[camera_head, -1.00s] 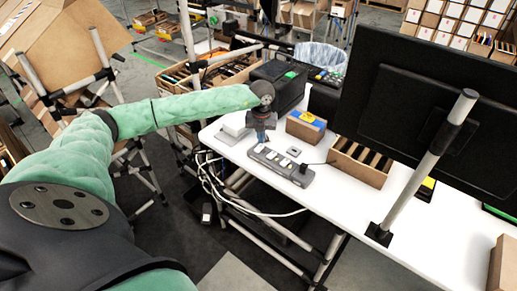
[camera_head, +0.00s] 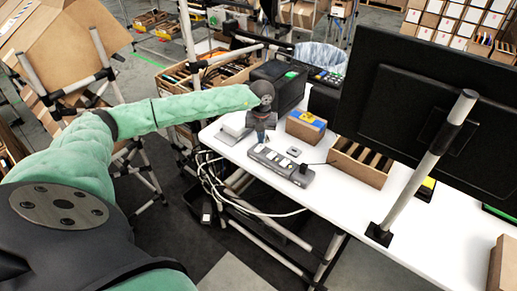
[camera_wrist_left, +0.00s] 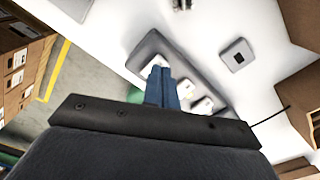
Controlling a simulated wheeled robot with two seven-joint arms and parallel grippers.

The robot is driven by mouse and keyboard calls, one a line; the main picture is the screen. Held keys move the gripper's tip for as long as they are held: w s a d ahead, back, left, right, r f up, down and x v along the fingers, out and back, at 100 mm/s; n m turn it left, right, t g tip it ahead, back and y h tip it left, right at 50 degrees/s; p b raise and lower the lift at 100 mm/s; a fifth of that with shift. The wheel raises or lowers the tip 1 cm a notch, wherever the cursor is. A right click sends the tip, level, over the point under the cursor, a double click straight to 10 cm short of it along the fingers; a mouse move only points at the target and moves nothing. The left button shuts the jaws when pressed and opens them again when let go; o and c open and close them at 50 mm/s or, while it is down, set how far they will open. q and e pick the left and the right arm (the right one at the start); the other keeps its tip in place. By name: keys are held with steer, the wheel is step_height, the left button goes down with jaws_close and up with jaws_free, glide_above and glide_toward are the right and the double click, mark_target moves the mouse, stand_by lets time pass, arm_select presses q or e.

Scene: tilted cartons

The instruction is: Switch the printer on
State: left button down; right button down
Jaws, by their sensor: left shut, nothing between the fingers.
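A grey power strip (camera_head: 281,164) with several white sockets or switches lies near the left edge of the white table. A black plug sits at its right end. My left gripper (camera_head: 261,141) is shut and empty, pointing down at the strip's far left end. In the left wrist view, the blue fingertips (camera_wrist_left: 163,72) are together over the strip (camera_wrist_left: 148,48), overlapping a white element; I cannot tell whether they touch it. A black boxy device (camera_head: 279,84) with a green mark, possibly the printer, stands at the table's back. My right gripper is not in view.
A small carton (camera_head: 305,126) with blue and yellow on top and an open cardboard box (camera_head: 361,163) stand right of the strip. A black monitor (camera_head: 430,110) on a pole blocks the right side. White cables (camera_head: 215,178) hang off the table's left edge.

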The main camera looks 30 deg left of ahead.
mark_target(261, 146)
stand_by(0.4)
arm_select(q)
steer(key=shift+f+b, duration=0.65)
steer(key=shift+f, duration=0.2)
stand_by(0.7)
steer(key=shift+r+p, duration=0.95)
steer(key=shift+r, duration=2.55)
